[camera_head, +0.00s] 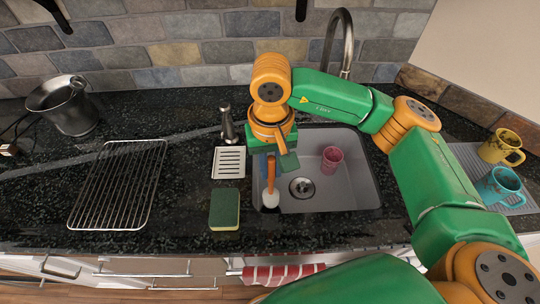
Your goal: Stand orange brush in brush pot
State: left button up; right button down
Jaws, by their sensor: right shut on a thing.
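My right gripper (272,153) reaches in over the left part of the sink and is shut on the orange brush (271,175). The brush hangs roughly upright, orange handle up and whitish head down, near the sink's left edge. Whether its head touches anything is not clear. A small pink cup-like vessel (332,158) stands in the sink, right of the brush and apart from it. A dark metal pot (70,108) stands at the far left of the counter. I cannot tell for sure which vessel is the brush pot. My left gripper is not in view.
The grey sink (340,195) has a tall faucet (345,45) behind it. Left of it are a soap dispenser (228,125), a white slotted dish (229,162), a sponge (224,209) and a wire rack (118,185). Yellow (497,148) and teal (497,187) mugs stand right.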

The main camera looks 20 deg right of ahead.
aim_at(270, 195)
jog(key=shift+f, duration=0.3)
jog(key=shift+w+f, duration=0.3)
jog(key=shift+f, duration=0.1)
jog(key=shift+f+b, duration=0.5)
jog(key=shift+f, duration=0.25)
notch_tip(270, 195, down, 5)
jog(key=b, duration=0.2)
jog(key=shift+r+b, duration=0.1)
jog(key=shift+b, duration=0.2)
notch_tip(270, 195, down, 5)
jog(key=b, duration=0.6)
jog(key=shift+b, duration=0.3)
